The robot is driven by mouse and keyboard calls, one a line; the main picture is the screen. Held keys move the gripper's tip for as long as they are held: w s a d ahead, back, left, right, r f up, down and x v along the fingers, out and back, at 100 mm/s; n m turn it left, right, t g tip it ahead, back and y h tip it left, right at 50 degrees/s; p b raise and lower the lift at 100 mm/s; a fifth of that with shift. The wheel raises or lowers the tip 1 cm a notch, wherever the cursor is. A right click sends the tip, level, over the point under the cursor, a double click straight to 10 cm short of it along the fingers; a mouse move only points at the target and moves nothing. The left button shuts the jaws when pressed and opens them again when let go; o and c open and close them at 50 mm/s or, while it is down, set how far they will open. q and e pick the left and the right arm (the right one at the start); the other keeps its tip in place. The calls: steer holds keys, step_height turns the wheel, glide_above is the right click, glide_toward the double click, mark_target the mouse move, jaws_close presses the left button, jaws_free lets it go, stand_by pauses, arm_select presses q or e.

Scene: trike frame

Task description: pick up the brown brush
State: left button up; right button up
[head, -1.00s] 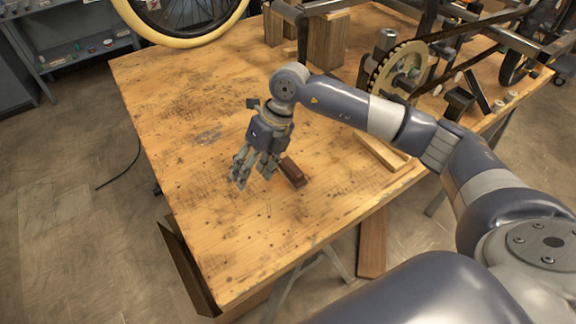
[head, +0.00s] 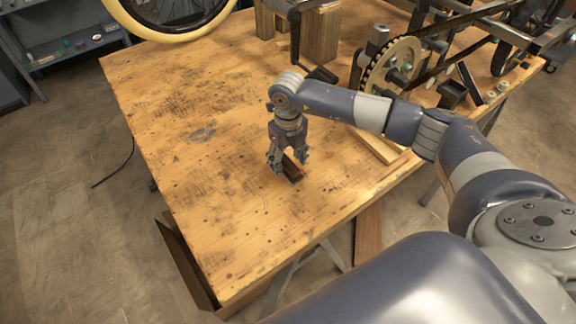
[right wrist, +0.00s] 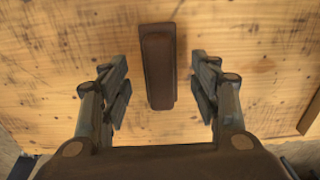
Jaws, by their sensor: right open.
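The brown brush (head: 291,167) lies on the wooden table (head: 200,215), partly hidden behind my right gripper in the head view. In the right wrist view the brush (right wrist: 158,66) is a dark brown block, seen whole, lying lengthwise between the two sets of fingers. My right gripper (head: 287,166) points down over the brush with its fingers open. In the right wrist view the gripper (right wrist: 160,92) has a clear gap on both sides of the brush and does not touch it. My left gripper is not in view.
A light wooden piece (head: 376,146) lies to the right of the brush under my arm. A toothed chainring (head: 390,66) and trike frame stand at the back right, beside wooden blocks (head: 321,35). The left and front of the table are clear.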

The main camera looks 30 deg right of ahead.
step_height(320, 180, down, 2)
steer(key=shift+f, duration=0.1)
steer(key=c, duration=1.2)
steer(key=shift+o, duration=0.2)
steer(key=shift+w+r, duration=0.1)
steer(key=shift+r, duration=0.45)
step_height(320, 180, up, 2)
steer(key=shift+r+b, duration=0.15)
steer(key=shift+b, duration=0.5)
steer(key=a+b, duration=0.1)
steer(key=a, duration=0.4)
steer(key=w+a+r+b, duration=0.1)
steer(key=a, duration=0.3)
steer(key=a+b, duration=0.1)
steer(key=a, duration=0.4)
steer(key=shift+w+a+r+b, duration=0.2)
steer(key=shift+w+a+b, duration=0.05)
steer(key=shift+a+b, duration=0.1)
steer(key=shift+a+r, duration=0.1)
steer(key=shift+a, duration=0.5)
